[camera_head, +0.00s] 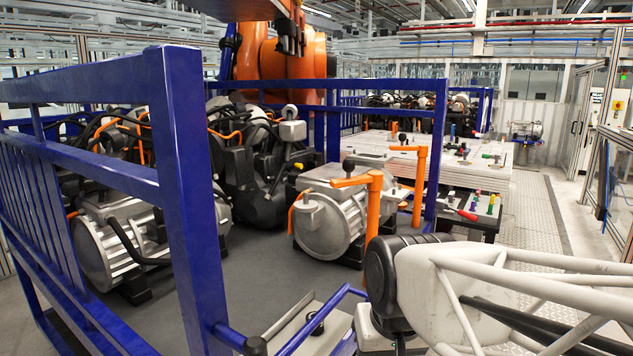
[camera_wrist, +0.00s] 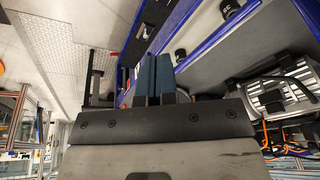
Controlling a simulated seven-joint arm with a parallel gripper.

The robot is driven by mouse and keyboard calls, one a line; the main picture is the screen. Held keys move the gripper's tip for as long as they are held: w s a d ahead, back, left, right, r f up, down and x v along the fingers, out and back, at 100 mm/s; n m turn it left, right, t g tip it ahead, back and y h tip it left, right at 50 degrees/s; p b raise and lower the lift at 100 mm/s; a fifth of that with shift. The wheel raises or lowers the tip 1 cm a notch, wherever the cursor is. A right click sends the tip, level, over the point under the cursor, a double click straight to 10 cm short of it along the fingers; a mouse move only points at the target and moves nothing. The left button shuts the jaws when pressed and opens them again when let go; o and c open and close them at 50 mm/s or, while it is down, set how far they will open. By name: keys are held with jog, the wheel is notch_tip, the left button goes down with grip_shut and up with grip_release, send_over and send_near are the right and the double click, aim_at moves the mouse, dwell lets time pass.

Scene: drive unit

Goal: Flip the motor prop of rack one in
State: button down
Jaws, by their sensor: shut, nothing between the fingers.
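Two orange props stand at the right side of the blue rack in the head view. The nearer prop (camera_head: 374,205) is upright, with its top arm pointing left towards a silver motor (camera_head: 330,222). The farther prop (camera_head: 419,185) is upright too, its top arm also pointing left. I cannot tell whether either touches the motor. My gripper (camera_wrist: 154,72) shows in the wrist view, its two blue-grey fingers shut together with nothing between them. It is near a blue rail, and no orange prop is clearly visible by the fingers. The gripper is not visible in the head view.
The blue rack's near post (camera_head: 190,200) and rails stand at the left, with more motors inside. A pale stacked table (camera_head: 470,165) with coloured knobs stands behind the props. My arm fills the lower right. The walkway (camera_head: 535,210) at the right is clear.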

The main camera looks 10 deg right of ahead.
jog(key=w+d+r+m+t, duration=0.2)
jog(key=w+d+r+m, duration=0.1)
jog(key=w, duration=1)
jog(key=w+d+r+m+t+y, duration=0.1)
jog(key=w+d+r+m, duration=0.3)
jog(key=w, duration=1)
jog(key=w+d+r+m+t+y, duration=0.1)
jog(key=w+d+r+m+t, duration=0.2)
jog(key=w+r+m, duration=0.3)
jog(key=w+d+r, duration=0.1)
jog(key=w+r, duration=0.3)
jog(key=w, duration=0.4)
jog(key=shift+w+m, duration=0.25)
jog(key=shift+m, duration=0.05)
jog(key=shift+w, duration=0.15)
send_near(335, 186)
jog(key=shift+x, duration=3.3)
